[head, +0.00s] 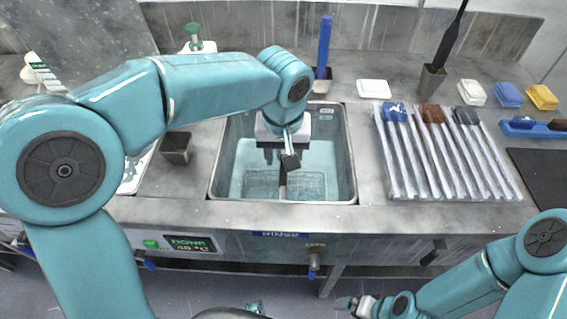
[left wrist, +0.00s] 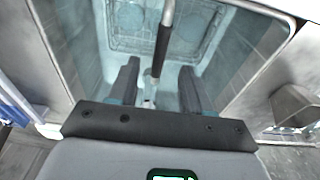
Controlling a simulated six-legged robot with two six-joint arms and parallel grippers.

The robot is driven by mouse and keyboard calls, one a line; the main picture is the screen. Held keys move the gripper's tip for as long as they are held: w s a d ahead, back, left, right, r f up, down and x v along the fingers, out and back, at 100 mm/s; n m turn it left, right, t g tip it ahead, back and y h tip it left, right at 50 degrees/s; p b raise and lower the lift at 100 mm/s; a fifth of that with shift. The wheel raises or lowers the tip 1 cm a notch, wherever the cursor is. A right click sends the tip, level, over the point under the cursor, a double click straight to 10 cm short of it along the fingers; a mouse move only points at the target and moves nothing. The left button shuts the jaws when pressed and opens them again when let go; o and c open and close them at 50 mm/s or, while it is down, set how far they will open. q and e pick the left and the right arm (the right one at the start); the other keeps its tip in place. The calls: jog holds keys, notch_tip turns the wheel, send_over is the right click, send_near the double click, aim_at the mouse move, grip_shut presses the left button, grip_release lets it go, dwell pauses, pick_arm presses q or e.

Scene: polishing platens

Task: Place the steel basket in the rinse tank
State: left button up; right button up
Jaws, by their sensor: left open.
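The rinse tank (head: 335,145) is a steel basin of pale blue water sunk in the bench. The wire steel basket (head: 308,184) is inside it, low in the water, and also shows in the left wrist view (left wrist: 130,28). Its upright handle with a dark grip (left wrist: 162,50) rises toward my left gripper. My left gripper (head: 288,160) is over the tank, pointing down; its fingers (left wrist: 157,85) are apart on either side of the handle, with gaps visible. My right gripper (head: 355,303) is low in front of the bench, too small to read.
A display (head: 190,244) and a brass tap (head: 314,260) are on the bench front.

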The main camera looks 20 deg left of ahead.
pick_arm(q)
jog(key=shift+s+d+r, duration=0.1)
jog(key=shift+s+r, duration=0.05)
jog(key=shift+r, duration=1)
jog(key=shift+s+r, duration=0.1)
jog(key=shift+r, duration=1.05)
jog(key=shift+p, duration=0.3)
